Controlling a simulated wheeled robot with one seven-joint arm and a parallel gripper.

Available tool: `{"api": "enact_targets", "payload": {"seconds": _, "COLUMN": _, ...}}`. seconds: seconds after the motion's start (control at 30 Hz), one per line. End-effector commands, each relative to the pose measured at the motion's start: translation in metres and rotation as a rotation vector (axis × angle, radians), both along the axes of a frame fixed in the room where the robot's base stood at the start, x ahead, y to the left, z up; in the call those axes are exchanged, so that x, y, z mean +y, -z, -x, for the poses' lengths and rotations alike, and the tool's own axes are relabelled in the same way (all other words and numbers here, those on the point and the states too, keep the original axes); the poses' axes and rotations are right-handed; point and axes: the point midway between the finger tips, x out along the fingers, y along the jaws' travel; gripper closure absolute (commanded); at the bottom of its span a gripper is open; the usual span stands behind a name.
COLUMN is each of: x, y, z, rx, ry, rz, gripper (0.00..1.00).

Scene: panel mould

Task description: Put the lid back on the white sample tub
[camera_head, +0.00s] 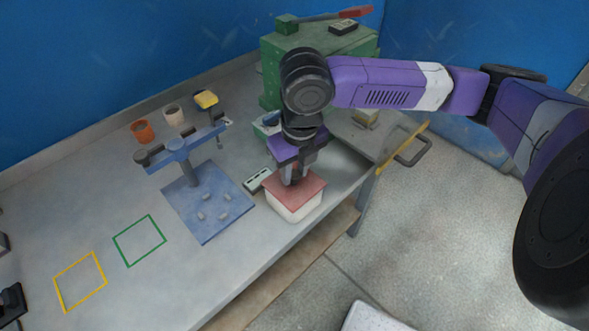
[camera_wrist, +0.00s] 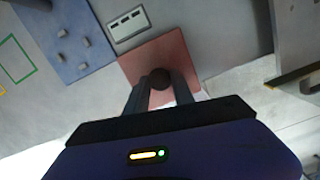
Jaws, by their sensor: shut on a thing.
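The white sample tub (camera_head: 294,210) stands near the front edge of the grey bench. The reddish-pink lid (camera_head: 312,187) lies over the top of the tub, and I cannot tell whether it is fully seated. My gripper (camera_head: 293,181) is above the lid, pointing down, shut on the lid's dark round knob. In the wrist view my gripper's fingers (camera_wrist: 160,88) close around the knob (camera_wrist: 160,77) at the middle of the lid (camera_wrist: 180,50). The tub is almost wholly hidden under the lid there.
A flat pale block with dark slots (camera_head: 257,181) lies just left of the tub. A blue stand on a blue base plate (camera_head: 215,225) is further left. Green (camera_head: 139,240) and yellow (camera_head: 80,282) outlines mark clear bench. A green cabinet (camera_head: 275,75) stands behind.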

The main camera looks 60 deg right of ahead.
Motion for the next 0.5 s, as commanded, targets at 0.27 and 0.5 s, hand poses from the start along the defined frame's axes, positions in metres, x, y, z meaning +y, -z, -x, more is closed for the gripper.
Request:
{"api": "enact_targets", "payload": {"seconds": 0.27, "x": 0.0001, "y": 0.0002, "z": -0.0001, "rx": 0.000, "ry": 0.000, "rz": 0.000, "gripper": 1.00}}
{"api": "enact_targets", "payload": {"seconds": 0.5, "x": 0.0001, "y": 0.0002, "z": -0.0001, "rx": 0.000, "ry": 0.000, "rz": 0.000, "gripper": 0.55}}
